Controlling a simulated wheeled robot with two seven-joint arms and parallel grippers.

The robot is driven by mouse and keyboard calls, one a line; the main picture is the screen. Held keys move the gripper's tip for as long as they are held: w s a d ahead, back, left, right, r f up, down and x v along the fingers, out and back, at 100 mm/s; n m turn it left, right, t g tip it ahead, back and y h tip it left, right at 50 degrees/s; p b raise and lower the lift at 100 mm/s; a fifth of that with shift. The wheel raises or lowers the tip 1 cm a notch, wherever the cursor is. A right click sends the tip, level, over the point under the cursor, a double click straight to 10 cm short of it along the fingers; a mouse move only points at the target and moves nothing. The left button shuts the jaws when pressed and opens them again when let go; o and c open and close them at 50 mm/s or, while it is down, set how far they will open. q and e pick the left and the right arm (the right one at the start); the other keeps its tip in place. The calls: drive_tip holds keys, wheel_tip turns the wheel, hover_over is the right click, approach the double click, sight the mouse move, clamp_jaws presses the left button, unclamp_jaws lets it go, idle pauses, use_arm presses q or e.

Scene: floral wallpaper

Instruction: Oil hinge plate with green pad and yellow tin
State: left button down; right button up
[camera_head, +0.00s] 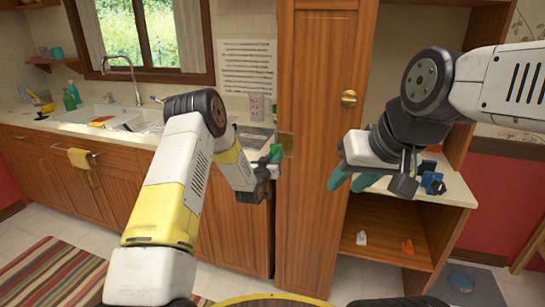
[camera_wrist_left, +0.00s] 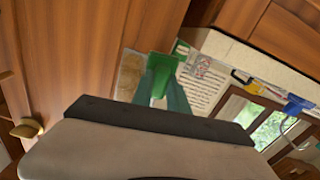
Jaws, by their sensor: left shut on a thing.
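The green pad (camera_head: 275,154) is between the fingers of my left gripper (camera_head: 268,166), at the left edge of the tall wooden door. In the left wrist view, the green pad (camera_wrist_left: 154,66) sits at the tips of my left gripper's teal fingers (camera_wrist_left: 163,88). The hinge plate (camera_head: 287,143) is a small dull metal plate on the door, just right of the pad; it also shows in the left wrist view (camera_wrist_left: 129,74). I cannot tell whether pad and plate touch. My right gripper (camera_head: 351,182) is open and empty before the shelf unit. I cannot make out the yellow tin.
The wooden door (camera_head: 318,90) has a brass knob (camera_head: 349,98). Blue items (camera_head: 433,184) lie on the white shelf top at right; a white item (camera_head: 361,238) and an orange item (camera_head: 407,247) are on the shelf below. The sink counter (camera_head: 70,128) is at left.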

use_arm(q)
drive_tip(key=shift+s+d, duration=0.2)
drive_tip(key=shift+d, duration=0.45)
drive_tip(key=shift+s+d, duration=0.25)
drive_tip(key=shift+d, duration=0.35)
drive_tip(key=shift+s+d, duration=0.2)
drive_tip(key=shift+d, duration=0.45)
drive_tip(key=shift+w+a+r, duration=0.1)
drive_tip(key=shift+w+a, duration=0.2)
drive_tip(key=shift+a, duration=0.35)
drive_tip(key=shift+w+a, duration=0.25)
drive_tip(key=shift+a, duration=0.45)
drive_tip(key=shift+w+a+r, duration=0.1)
drive_tip(key=shift+w+a, duration=0.2)
drive_tip(key=shift+a, duration=0.35)
drive_tip(key=v, duration=0.6)
drive_tip(key=shift+s+d+f, duration=0.1)
drive_tip(key=shift+s+f, duration=0.1)
drive_tip(key=shift+v, duration=1.35)
